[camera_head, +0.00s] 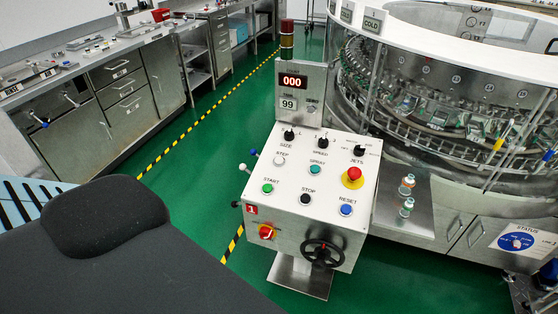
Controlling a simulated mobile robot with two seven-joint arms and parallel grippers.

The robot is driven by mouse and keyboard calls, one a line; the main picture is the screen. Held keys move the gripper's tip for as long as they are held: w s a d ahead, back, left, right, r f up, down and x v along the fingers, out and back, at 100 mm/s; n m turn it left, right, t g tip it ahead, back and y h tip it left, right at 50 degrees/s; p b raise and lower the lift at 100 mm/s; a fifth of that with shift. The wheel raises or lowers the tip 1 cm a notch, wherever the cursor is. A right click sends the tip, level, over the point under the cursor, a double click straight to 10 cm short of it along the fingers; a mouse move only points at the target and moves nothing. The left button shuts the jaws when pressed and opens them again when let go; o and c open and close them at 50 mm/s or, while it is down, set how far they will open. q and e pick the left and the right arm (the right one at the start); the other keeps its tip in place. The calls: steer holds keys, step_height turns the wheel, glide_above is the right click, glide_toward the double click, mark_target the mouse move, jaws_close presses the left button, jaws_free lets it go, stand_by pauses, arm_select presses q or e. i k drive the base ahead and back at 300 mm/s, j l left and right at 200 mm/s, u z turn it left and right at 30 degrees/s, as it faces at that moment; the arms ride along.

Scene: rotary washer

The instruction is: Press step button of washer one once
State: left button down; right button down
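The washer's control console (290,225) stands in the middle of the head view, with a red tag marked 1 on its front left corner. The step button (279,160) is a pale round button under the label STEP, at the upper left of the panel. Around it are the green start button (267,188), the teal spray button (315,169), the black stop button (306,198), the blue reset button (346,210) and a red emergency knob (354,174). Neither of my grippers is in view.
The round glass washer (440,90) stands behind and right of the console. A side shelf (410,227) holds two small vials. A display post (301,95) reads 000 and 99. Steel cabinets (125,90) line the left. Green floor (200,150) is open between. A dark rounded shape (110,240) fills the lower left.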

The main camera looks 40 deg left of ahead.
mark_target(278, 160)
steer(key=u, duration=1.55)
steer(key=i+l, duration=0.2)
steer(key=l, duration=0.15)
steer(key=i+l, duration=0.15)
steer(key=l, duration=0.25)
steer(key=i+l, duration=0.2)
steer(key=l, duration=0.15)
steer(key=i+l, duration=0.2)
steer(key=l, duration=0.15)
